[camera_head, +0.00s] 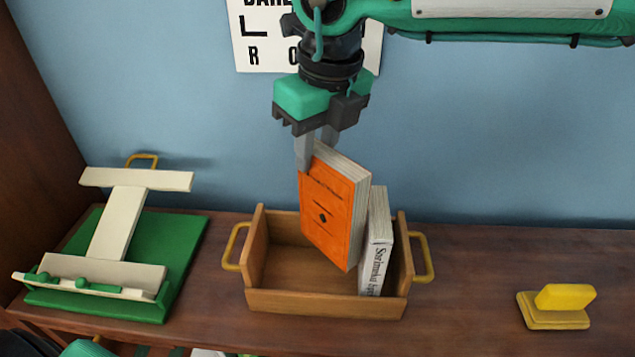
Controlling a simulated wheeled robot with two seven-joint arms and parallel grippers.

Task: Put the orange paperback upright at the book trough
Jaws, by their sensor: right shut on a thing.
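The orange paperback (329,213) hangs from my right gripper (317,150), which is shut on its top edge. The book is slightly tilted, with its orange cover to the front and its pale page edges to the right. It is over the wooden book trough (325,302), and its lower corner is in front of the trough's inside. I cannot tell whether it touches the trough floor. A white book (377,250) with dark lettering on its spine stands at the right end of the trough, just right of the paperback.
A cream book stand (120,220) on a green base (185,255) is at the left. A yellow block-like object (563,305) lies at the right. The trough has yellow handles at both ends. A lettered poster (255,55) hangs behind. The shelf right of the trough is mostly clear.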

